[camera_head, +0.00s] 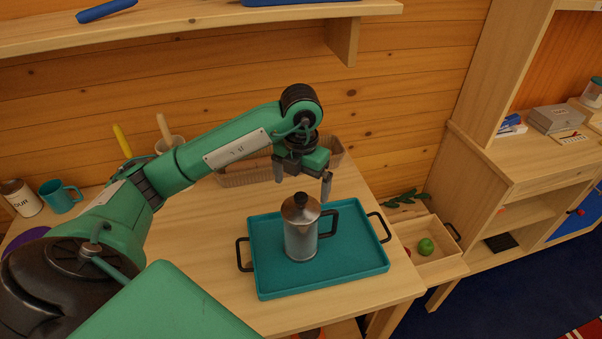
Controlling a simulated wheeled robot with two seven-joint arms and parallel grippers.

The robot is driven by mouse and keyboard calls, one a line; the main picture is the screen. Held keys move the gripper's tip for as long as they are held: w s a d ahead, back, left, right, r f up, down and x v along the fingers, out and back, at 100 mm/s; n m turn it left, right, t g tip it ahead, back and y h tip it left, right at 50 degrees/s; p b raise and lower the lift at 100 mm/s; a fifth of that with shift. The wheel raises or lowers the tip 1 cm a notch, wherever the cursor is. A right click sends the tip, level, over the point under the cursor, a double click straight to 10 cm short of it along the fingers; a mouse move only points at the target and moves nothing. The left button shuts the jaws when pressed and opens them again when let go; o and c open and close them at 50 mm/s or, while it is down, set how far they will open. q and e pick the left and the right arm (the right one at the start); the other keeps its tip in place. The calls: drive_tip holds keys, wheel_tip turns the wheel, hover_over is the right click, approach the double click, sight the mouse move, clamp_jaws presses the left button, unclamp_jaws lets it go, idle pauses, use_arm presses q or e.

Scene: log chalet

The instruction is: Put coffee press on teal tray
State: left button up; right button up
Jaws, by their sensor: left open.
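The coffee press (301,236), a grey metal cylinder with a dark knob on its lid and a black handle on its right, stands upright on the teal tray (357,269). The tray lies on the wooden table and has black handles at its left and right ends. My left gripper (302,184) is open and empty above and behind the press, its two fingers pointing down. It appears apart from the press. My right gripper is not in view.
A wicker basket (240,176) stands at the table's back edge, partly behind my left arm. A teal mug (60,196) and a labelled canister (21,198) stand at the left. A wooden crate (441,266) with a green fruit is right of the table. A shelf (200,24) overhangs the back.

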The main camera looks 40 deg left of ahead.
use_arm(q)
wheel_tip(320, 180, up, 4)
drive_tip(key=shift+r, duration=0.3)
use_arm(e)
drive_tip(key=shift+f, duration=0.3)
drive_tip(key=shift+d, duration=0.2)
